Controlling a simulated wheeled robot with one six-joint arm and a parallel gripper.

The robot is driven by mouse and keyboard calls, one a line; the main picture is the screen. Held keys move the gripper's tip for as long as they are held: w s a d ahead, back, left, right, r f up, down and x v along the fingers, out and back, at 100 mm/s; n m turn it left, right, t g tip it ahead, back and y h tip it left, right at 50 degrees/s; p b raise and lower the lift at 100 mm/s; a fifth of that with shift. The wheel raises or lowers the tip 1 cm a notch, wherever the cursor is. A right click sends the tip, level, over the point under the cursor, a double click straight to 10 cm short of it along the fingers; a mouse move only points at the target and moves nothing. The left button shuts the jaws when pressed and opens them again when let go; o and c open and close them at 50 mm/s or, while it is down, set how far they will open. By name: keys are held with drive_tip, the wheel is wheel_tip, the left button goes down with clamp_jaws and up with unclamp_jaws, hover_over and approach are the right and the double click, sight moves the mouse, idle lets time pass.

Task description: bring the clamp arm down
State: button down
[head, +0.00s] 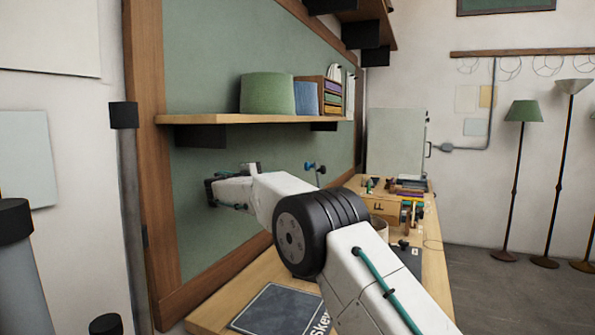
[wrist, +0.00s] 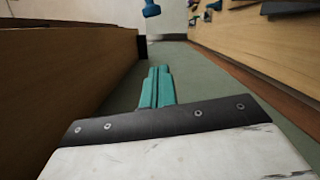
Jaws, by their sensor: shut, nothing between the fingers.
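My gripper (wrist: 158,86) shows in the wrist view as teal fingers closed together with nothing between them. In the head view my arm reaches left, under the shelf and close to the green board; the fingertips cannot be made out there. A small blue-ended fitting (head: 318,168) is seen against the green board, right of my wrist in the head view. A blue piece (wrist: 152,8) at the top edge of the wrist view lies beyond my fingertips, apart from them. I cannot tell whether this is the clamp arm; no other clamp is clear.
A wooden shelf (head: 210,119) with a green lampshade (head: 267,93) overhangs my wrist. The workbench (head: 247,291) runs below, with a dark mat (head: 275,309) in front and a wooden box (head: 383,208) and tools farther back. Floor lamps (head: 516,170) stand at the right.

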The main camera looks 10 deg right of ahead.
idle(0.3)
drive_tip(key=w+d+r, duration=0.1)
drive_tip(key=w+d, duration=0.3)
drive_tip(key=d, duration=0.6)
drive_tip(key=shift+w+d, duration=0.3)
drive_tip(key=shift+w, duration=0.05)
idle(0.4)
drive_tip(key=shift+r, duration=0.1)
